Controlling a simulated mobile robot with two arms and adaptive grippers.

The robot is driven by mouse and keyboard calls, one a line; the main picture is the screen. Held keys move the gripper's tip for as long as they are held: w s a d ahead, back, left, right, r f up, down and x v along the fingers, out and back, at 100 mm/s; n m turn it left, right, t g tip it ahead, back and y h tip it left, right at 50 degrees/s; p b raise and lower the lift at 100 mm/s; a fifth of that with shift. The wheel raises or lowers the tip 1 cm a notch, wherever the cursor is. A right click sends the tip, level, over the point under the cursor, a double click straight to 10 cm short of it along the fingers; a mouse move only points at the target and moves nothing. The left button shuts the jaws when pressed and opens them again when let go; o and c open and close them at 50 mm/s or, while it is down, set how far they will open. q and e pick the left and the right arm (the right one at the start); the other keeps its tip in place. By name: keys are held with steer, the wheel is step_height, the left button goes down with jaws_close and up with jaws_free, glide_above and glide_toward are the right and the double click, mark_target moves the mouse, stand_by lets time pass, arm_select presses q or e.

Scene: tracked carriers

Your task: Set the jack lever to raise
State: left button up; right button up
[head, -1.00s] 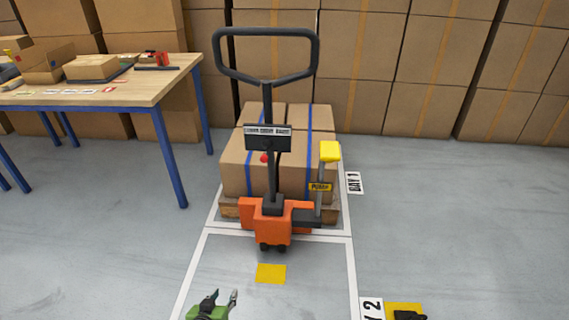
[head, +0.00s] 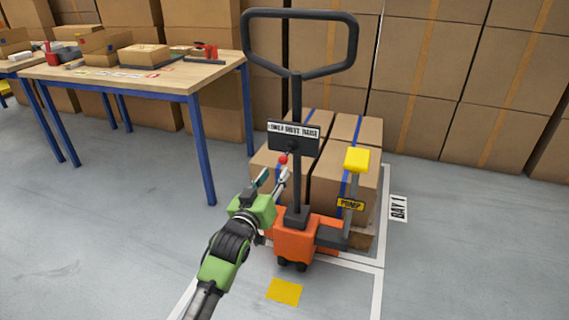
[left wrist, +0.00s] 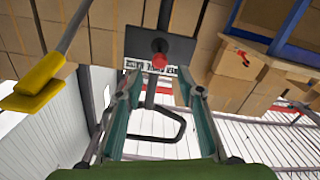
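The orange pallet jack (head: 294,240) stands upright with a black loop handle (head: 300,72). Its dark plate (head: 292,141) carries a white label with lower at the left and raise at the right. In the left wrist view the plate is upside down, and the knob (left wrist: 159,61) shows just beyond and between my fingertips. My left gripper (head: 273,180) is open and empty, close to the knob; I cannot tell whether it touches. My right gripper is out of view.
The jack's yellow pump pedal (head: 356,160) stands right of the mast. Cartons (head: 335,185) sit on a pallet behind the jack. A workbench (head: 140,78) with boxes and tools is at the left. Stacked cartons line the back. The floor at right is clear.

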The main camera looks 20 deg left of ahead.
mark_target(282, 163)
arm_select(q)
steer(key=w+b, duration=0.1)
steer(key=w, duration=0.6)
steer(key=shift+w+d+f, duration=0.1)
steer(key=shift+d, duration=0.05)
steer(key=shift+w+b, duration=0.35)
steer(key=shift+w, duration=0.35)
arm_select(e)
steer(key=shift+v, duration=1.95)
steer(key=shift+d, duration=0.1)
arm_select(q)
jaws_close()
